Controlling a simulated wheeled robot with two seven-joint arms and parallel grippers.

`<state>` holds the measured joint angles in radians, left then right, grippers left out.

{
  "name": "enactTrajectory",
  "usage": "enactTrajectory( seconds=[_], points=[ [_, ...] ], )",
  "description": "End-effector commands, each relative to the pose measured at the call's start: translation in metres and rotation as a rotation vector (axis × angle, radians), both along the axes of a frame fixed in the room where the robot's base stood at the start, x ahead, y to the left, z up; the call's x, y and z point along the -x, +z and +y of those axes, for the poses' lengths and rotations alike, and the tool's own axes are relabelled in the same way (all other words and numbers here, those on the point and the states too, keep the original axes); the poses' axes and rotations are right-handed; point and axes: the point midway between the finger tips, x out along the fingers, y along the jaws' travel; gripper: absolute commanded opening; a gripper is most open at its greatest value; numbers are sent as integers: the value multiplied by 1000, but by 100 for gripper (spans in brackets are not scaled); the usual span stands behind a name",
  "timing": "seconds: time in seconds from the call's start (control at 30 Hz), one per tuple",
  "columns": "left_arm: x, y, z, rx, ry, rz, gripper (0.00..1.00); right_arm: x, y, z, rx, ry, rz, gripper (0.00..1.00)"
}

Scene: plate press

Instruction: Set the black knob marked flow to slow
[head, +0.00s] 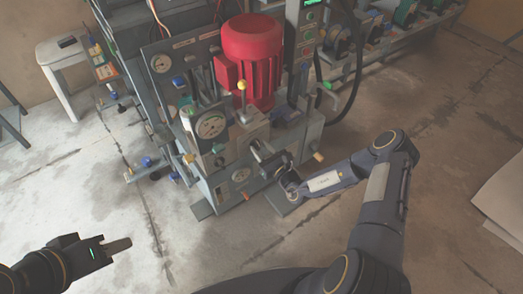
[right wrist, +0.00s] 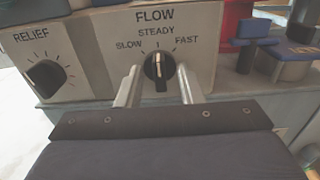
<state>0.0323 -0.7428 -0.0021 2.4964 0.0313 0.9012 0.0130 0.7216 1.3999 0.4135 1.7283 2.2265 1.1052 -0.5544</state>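The black flow knob (right wrist: 158,68) sits on a light panel under the word FLOW in the right wrist view. Its white line points about straight up, toward STEADY; SLOW is marked at its left and FAST at its right. My right gripper (right wrist: 160,82) is open, with one finger on each side of the knob and a visible gap to it. In the head view my right gripper (head: 258,150) is at the machine's front and hides the knob.
A black RELIEF knob (right wrist: 46,75) is left of the flow knob. The press has a red motor (head: 252,60), a gauge (head: 210,125) and a yellow-tipped lever (head: 242,86). Blue parts (right wrist: 250,35) stick out right of the panel. A white stool (head: 62,55) stands at the back left.

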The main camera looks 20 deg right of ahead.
Motion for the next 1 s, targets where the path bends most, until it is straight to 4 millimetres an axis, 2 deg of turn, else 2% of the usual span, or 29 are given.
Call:
enactTrajectory(
  seconds=[0.1, 0.37, 0.67, 1.0],
  points=[
    [0, 0, 0, 0, 0, 0, 36, 0, 0, 0, 0, 0, 0, 34],
    [0, 0, 0, 0, 0, 0, 36, 0, 0, 0, 0, 0, 0, 0],
    [0, 3, 0, 0, 0, 0, 36, 0, 1, 0, 15, 0, -5, 0],
    [0, 28, 0, 0, 0, 0, 36, 1, 4, 2, 181, 2, -64, 0]
  ],
)
